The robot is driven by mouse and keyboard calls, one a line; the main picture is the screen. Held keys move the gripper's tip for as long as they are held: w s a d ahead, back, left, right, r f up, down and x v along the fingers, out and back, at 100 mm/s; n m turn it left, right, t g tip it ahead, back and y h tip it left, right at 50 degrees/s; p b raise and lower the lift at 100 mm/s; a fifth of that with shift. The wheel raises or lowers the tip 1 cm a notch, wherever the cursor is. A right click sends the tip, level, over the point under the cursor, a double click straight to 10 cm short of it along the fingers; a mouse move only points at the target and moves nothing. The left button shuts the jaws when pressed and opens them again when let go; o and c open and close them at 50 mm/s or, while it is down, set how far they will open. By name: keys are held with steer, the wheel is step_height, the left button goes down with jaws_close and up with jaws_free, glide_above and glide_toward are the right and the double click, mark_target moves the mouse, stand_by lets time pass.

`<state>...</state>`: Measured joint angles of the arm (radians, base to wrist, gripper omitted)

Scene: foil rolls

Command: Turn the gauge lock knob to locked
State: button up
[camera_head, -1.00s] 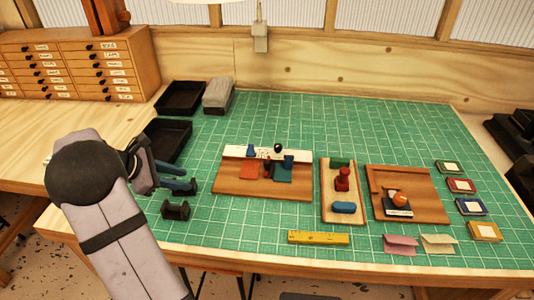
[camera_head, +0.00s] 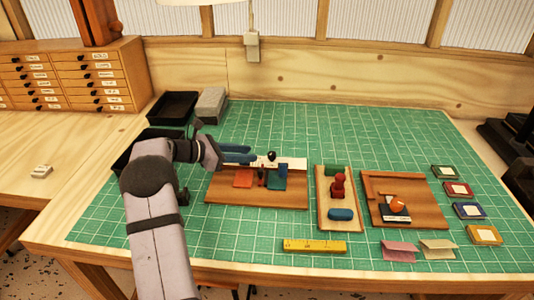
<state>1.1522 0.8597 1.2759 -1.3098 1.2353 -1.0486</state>
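A wooden board (camera_head: 225,195) on the green mat carries a white strip (camera_head: 293,163) along its back. A small round black knob (camera_head: 271,156) stands up at the strip; I take it as the gauge lock knob, but its setting is too small to read. An orange-red pad (camera_head: 243,179) and a teal pad (camera_head: 276,178) lie in front of the strip. My gripper (camera_head: 251,154) reaches in from the left over the strip's left part, its blue fingers apart and pointing at the knob. It appears short of the knob, with nothing visible between the fingers. It hides the strip's left end.
A narrow board with a red knobbed piece (camera_head: 338,186) and a board with an orange ball (camera_head: 397,202) stand to the right. A yellow ruler (camera_head: 314,246) lies in front. Black trays (camera_head: 172,107) and a grey block (camera_head: 211,104) are at back left. The mat's back is clear.

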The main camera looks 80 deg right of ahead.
mark_target(270, 154)
steer(key=p+x, duration=0.2)
steer(key=x, duration=0.7)
steer(key=shift+w, duration=0.1)
steer(key=c, duration=0.8)
